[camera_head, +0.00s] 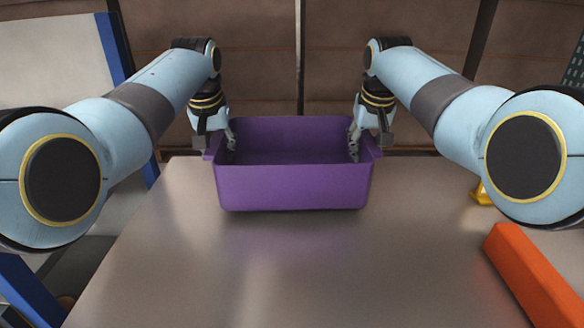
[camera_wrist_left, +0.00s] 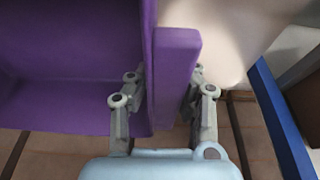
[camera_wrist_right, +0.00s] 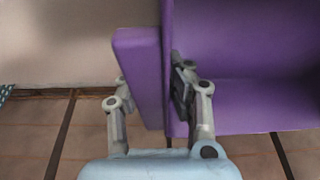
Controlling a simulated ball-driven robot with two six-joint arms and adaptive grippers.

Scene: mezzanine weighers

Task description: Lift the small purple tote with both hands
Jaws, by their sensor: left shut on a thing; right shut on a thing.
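The small purple tote (camera_head: 292,187) is an open, empty bin at the far side of the table, upright in the head view. I cannot tell whether its base touches the table. My left gripper (camera_head: 222,142) is shut on its left end, one finger inside the wall and one outside by the handle; the left wrist view shows this handle (camera_wrist_left: 176,75) between the fingers (camera_wrist_left: 163,100). My right gripper (camera_head: 363,142) is shut on the right end the same way, and the right wrist view shows that handle (camera_wrist_right: 140,75) between the fingers (camera_wrist_right: 150,95).
The grey table (camera_head: 270,270) is clear in front of the tote. An orange bar-like object (camera_head: 535,275) lies at the right front edge, and a small yellow object (camera_head: 482,193) sits behind it, partly hidden by my right arm. Blue-edged panels (camera_head: 112,45) stand left; brown boxes (camera_head: 250,50) rise behind.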

